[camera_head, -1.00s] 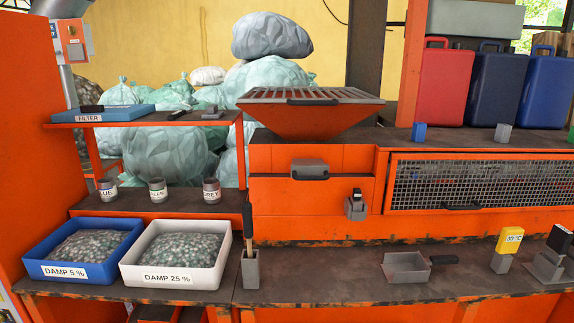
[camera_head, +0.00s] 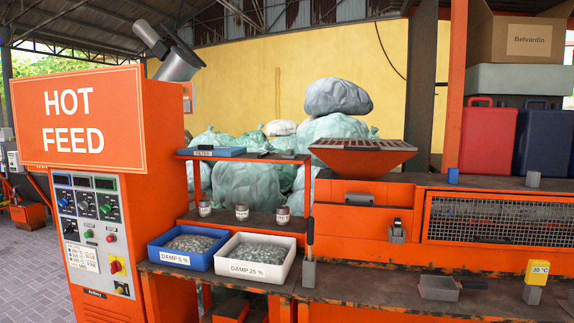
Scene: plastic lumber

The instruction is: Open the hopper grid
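The hopper (camera_head: 362,162) is an orange funnel on top of the orange machine, right of centre in the head view. Its grid (camera_head: 366,144) is a set of dark slats lying flat across the hopper's top, so it is closed. A dark handle (camera_head: 350,148) runs along the grid's front edge. Neither of my grippers is in view.
The HOT FEED cabinet (camera_head: 100,180) stands at the left. The blue tray (camera_head: 188,247) and white tray (camera_head: 255,260) sit on the bench left of the hopper, below a shelf with a filter (camera_head: 219,152). A mesh guard (camera_head: 495,221) is at the right.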

